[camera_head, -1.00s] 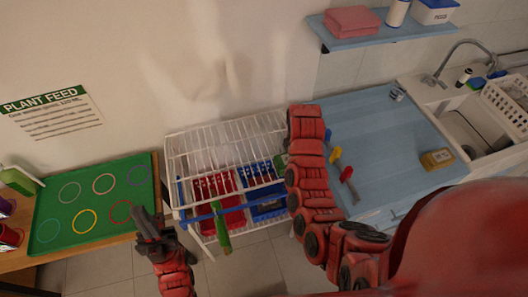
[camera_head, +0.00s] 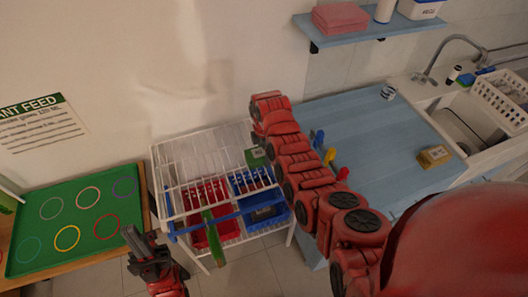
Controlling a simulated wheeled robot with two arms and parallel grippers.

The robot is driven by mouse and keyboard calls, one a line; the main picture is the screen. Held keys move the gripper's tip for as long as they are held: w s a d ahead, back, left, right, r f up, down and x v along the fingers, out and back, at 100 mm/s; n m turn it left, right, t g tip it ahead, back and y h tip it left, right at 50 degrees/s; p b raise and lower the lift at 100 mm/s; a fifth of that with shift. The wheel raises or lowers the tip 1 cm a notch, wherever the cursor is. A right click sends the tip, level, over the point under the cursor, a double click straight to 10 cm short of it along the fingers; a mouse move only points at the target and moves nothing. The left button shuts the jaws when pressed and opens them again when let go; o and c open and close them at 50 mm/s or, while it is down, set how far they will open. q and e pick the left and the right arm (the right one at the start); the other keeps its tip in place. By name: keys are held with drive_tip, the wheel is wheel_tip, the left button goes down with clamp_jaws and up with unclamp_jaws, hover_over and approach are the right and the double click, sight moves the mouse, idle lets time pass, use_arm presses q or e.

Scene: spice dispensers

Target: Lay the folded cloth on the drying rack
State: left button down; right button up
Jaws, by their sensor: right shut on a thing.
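The white wire drying rack (camera_head: 157,185) stands left of the blue counter. A pink folded cloth stack (camera_head: 340,16) lies on the wall shelf; I cannot tell whether it is the task's cloth. No other folded cloth shows clearly. My left gripper (camera_head: 139,237) is open and empty, low in front of the rack's left side and apart from it. My right arm reaches in from the lower right across the counter's edge to the rack's right side. Its gripper is hidden behind the arm links, so what it holds is not seen.
Red (camera_head: 228,229) and blue (camera_head: 266,213) bins sit in the rack. A green object (camera_head: 215,240) hangs at its front, and a small green labelled item (camera_head: 256,158) shows by my right arm. A green mat (camera_head: 40,260) with coloured rings lies left. The blue counter (camera_head: 375,135) is mostly clear.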

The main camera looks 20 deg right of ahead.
drive_tip(key=shift+f, duration=0.35)
drive_tip(key=shift+f, duration=0.15)
drive_tip(key=o, duration=1.3)
drive_tip(key=shift+r, duration=0.2)
